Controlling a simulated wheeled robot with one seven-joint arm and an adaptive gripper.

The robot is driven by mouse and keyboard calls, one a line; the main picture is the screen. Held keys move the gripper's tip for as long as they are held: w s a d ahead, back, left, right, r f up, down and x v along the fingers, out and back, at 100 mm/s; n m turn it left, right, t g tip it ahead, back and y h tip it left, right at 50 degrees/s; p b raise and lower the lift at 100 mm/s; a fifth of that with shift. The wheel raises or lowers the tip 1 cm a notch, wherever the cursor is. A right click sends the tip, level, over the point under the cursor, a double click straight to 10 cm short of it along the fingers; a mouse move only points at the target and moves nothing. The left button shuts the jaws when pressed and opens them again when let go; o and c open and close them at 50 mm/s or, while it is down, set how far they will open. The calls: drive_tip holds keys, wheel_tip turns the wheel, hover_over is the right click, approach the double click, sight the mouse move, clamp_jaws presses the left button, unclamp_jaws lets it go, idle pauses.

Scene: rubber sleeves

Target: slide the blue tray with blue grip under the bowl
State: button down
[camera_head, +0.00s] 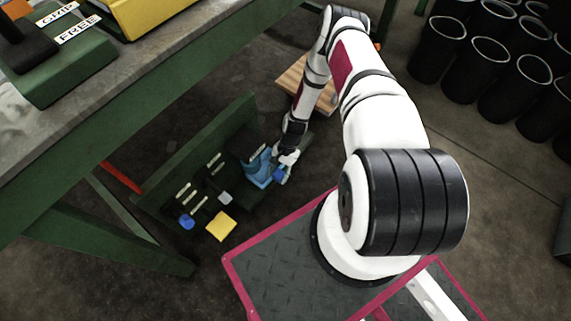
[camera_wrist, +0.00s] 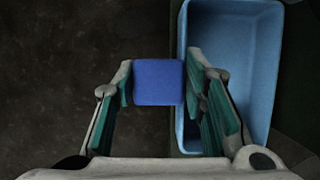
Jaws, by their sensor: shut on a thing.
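The light blue tray (camera_head: 259,172) sits at the right part of a low green rack in the head view. In the wrist view the tray (camera_wrist: 232,60) is an open, empty-looking box at the right. Its darker blue grip (camera_wrist: 158,82) is a square block left of the tray. My gripper (camera_wrist: 158,85) is shut on this grip, one finger on each side; the right finger lies between the grip and the tray and overlaps the tray. In the head view my gripper (camera_head: 282,168) reaches down to the rack. I cannot make out the bowl for certain.
The green rack (camera_head: 190,165) also has a yellow piece (camera_head: 221,227), a white piece (camera_head: 225,198) and another blue piece (camera_head: 187,222). A green workbench (camera_head: 120,105) stands above and left. A wooden pallet (camera_head: 300,82) lies behind; several black bins (camera_head: 475,75) stand at right.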

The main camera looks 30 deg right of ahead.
drive_tip(key=shift+s+a, duration=0.35)
drive_tip(key=shift+a, duration=0.25)
drive_tip(key=shift+s+a, duration=0.3)
drive_tip(key=shift+a, duration=0.3)
drive_tip(key=c, duration=1)
unclamp_jaws()
drive_tip(key=shift+c, duration=0.2)
drive_tip(key=shift+w, duration=0.1)
drive_tip(key=w+d+r, duration=0.1)
drive_tip(key=w+d, duration=0.3)
drive_tip(key=d, duration=0.7)
drive_tip(key=shift+w+d, duration=0.15)
drive_tip(key=shift+d, duration=0.25)
